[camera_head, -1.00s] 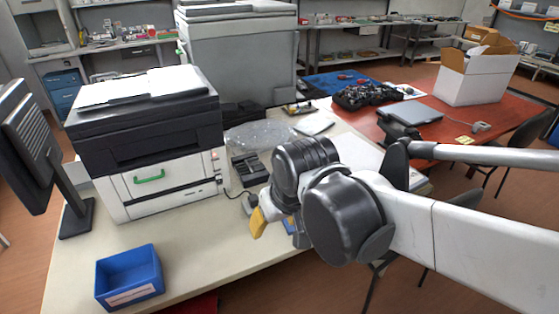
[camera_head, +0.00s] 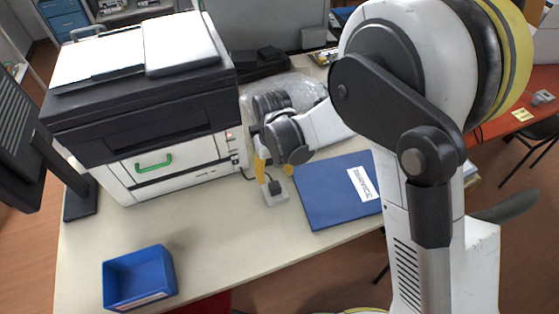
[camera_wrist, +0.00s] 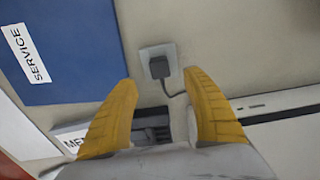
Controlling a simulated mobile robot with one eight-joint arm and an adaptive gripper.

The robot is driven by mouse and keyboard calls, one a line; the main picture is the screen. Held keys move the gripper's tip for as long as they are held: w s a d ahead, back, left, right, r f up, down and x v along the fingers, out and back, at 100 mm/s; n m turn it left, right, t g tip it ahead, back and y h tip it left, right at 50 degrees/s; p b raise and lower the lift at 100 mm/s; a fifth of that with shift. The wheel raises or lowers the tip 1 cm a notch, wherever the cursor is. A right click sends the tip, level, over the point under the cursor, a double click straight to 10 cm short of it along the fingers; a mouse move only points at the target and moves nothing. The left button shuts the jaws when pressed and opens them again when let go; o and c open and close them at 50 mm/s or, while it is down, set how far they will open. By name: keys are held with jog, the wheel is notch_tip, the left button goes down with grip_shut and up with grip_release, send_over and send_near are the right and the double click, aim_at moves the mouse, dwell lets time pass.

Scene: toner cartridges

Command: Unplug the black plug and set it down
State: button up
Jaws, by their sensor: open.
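The black plug (camera_head: 274,187) sits in a grey socket block (camera_head: 277,199) on the table, to the right of the printer. In the wrist view the plug (camera_wrist: 160,67) stands in the pale socket plate (camera_wrist: 152,50), with its cable curving down to the right. My gripper (camera_head: 274,168) has yellow fingers, spread apart and empty, just behind the plug in the head view. In the wrist view my gripper (camera_wrist: 161,88) has the plug a little beyond its fingertips, between their lines, apart from both.
A printer (camera_head: 150,110) with a green handle stands left of the socket. A blue folder (camera_head: 325,205) labelled SERVICE lies to the right. An empty blue bin (camera_head: 140,296) stands at the front left. Table around the bin is clear.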

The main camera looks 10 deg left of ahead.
aim_at(275, 185)
notch_tip(275, 185, down, 9)
jog(key=b, duration=0.2)
jog(key=shift+r+b, duration=0.15)
jog(key=shift+b, duration=0.15)
jog(key=c, duration=1.3)
jog(key=o, duration=0.4)
jog(key=shift+c, duration=1.5)
jog(key=shift+r, duration=0.1)
